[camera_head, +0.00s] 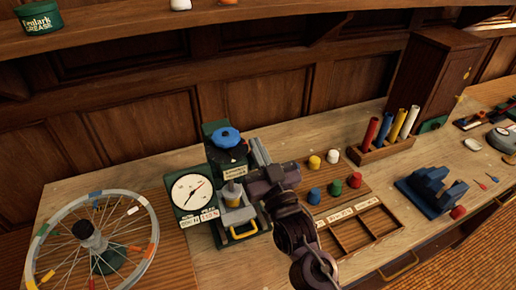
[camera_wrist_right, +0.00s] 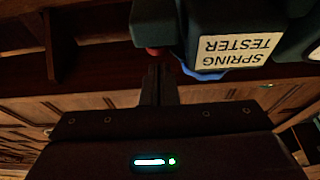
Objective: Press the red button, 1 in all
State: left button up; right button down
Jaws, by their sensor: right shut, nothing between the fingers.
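The spring tester (camera_head: 217,135) is a dark green device with a blue knob (camera_head: 227,138) on top and a white dial gauge beside it. In the right wrist view its labelled body (camera_wrist_right: 235,20) shows upside down, with a small red button (camera_wrist_right: 155,50) at its edge, partly hidden. My right gripper (camera_wrist_right: 158,70) is shut and empty, its fingertips right by the red button; I cannot tell whether they touch. In the head view my right gripper (camera_head: 250,186) is beside the tester and the red button is hidden. My left gripper is not in view.
A spoked wheel (camera_head: 140,210) stands at the left. Right of my arm are several coloured caps (camera_head: 354,180) above a compartment tray (camera_head: 352,235), a rack of coloured tubes (camera_head: 365,155) and a blue vise-like block (camera_head: 428,190). A shelf (camera_head: 130,27) runs above the bench.

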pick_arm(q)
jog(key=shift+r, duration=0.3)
pick_arm(e)
jog(key=shift+s+d+f, duration=0.1)
jog(key=shift+f, duration=0.85)
